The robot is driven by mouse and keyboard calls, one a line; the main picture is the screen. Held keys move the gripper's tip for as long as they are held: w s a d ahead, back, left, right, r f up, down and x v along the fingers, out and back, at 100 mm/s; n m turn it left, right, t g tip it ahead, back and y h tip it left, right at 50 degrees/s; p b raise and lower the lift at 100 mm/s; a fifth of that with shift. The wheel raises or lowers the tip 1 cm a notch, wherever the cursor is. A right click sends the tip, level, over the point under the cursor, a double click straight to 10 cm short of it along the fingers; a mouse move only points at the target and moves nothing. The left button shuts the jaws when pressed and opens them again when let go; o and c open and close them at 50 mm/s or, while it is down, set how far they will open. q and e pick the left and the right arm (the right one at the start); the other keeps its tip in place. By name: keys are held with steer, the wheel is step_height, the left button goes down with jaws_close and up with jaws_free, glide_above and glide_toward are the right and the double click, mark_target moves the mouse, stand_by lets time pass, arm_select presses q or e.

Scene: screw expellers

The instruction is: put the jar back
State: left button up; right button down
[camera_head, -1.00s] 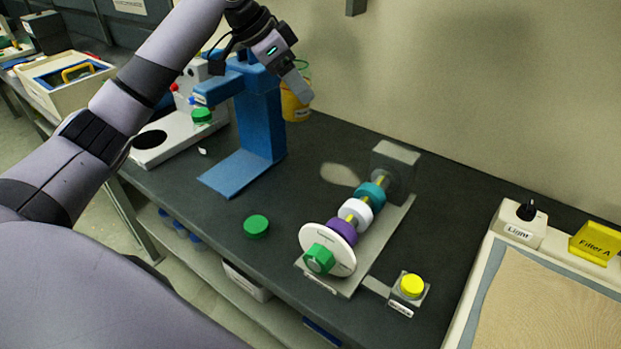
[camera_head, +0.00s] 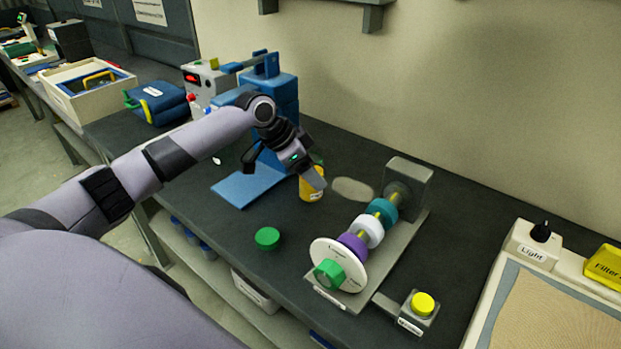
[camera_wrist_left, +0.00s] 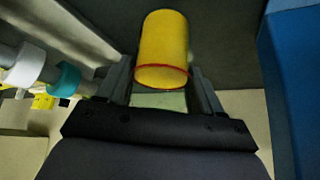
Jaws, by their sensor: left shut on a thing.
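The yellow jar (camera_head: 311,192), with a white label, is at my left gripper (camera_head: 313,178), to the right of the blue stand. In the left wrist view the jar (camera_wrist_left: 163,45) shows its reddish rim and sits between the two fingers of my left gripper (camera_wrist_left: 161,84), which is shut on it. I cannot tell whether the jar touches the bench. A pale oval patch (camera_head: 353,189) lies on the dark bench just right of the jar. My right gripper is not in view.
The blue stand (camera_head: 240,190) is left of the jar. The screw expeller (camera_head: 407,187), with coloured rings and a white disc, stands to the right. A green lid (camera_head: 267,238) lies on the bench in front. A yellow button box (camera_head: 423,304) is at front right.

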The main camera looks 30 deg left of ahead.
arm_select(q)
steer(key=shift+f, duration=1.35)
steer(key=o, duration=1.3)
steer(key=shift+f, duration=0.15)
steer(key=b+v, duration=0.1)
steer(key=v, duration=1.1)
steer(key=shift+r, duration=0.2)
